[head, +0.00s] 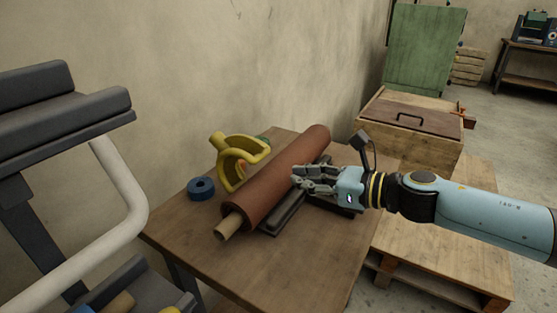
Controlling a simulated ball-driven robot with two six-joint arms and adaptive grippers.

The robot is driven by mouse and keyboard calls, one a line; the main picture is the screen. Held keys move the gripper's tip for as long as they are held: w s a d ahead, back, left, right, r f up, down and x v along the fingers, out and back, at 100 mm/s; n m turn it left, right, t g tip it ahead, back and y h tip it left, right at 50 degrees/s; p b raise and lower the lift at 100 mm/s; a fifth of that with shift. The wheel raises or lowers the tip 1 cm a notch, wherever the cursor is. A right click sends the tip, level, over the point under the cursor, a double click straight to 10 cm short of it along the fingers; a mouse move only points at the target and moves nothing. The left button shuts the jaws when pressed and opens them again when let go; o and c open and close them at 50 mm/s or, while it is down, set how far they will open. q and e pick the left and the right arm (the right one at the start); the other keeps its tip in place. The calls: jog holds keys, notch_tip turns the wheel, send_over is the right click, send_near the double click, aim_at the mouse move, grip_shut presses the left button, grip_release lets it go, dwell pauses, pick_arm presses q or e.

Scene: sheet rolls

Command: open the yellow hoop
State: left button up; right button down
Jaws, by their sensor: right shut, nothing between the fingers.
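The yellow hoop (229,174) stands tilted up on the far left side of the brown roll (275,180). Its curved arms rise clear of the roll's top, and its lower end is hidden behind the roll. The roll lies slantwise on a dark cradle (284,216) on the wooden table, with a pale core sticking out at its near end. My right gripper (297,178) is shut and empty at the right side of the roll, apart from the hoop. Whether its fingertips touch the roll I cannot tell. My left gripper is out of view.
A blue tape ring (201,188) lies on the table (300,262) left of the roll. A wall rises behind the table. A wooden crate (406,128) with a handled lid stands at the back right. A dark frame with a white bar (117,180) fills the left.

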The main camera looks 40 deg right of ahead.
jog(key=w+p, duration=0.1)
jog(key=w+a+r+p, duration=0.1)
jog(key=w, duration=0.1)
jog(key=w+a+p, duration=0.1)
jog(key=shift+w+r, duration=0.3)
jog(key=shift+w, duration=0.05)
jog(key=shift+w+a, duration=0.15)
jog(key=shift+w, duration=0.15)
jog(key=shift+r, duration=0.1)
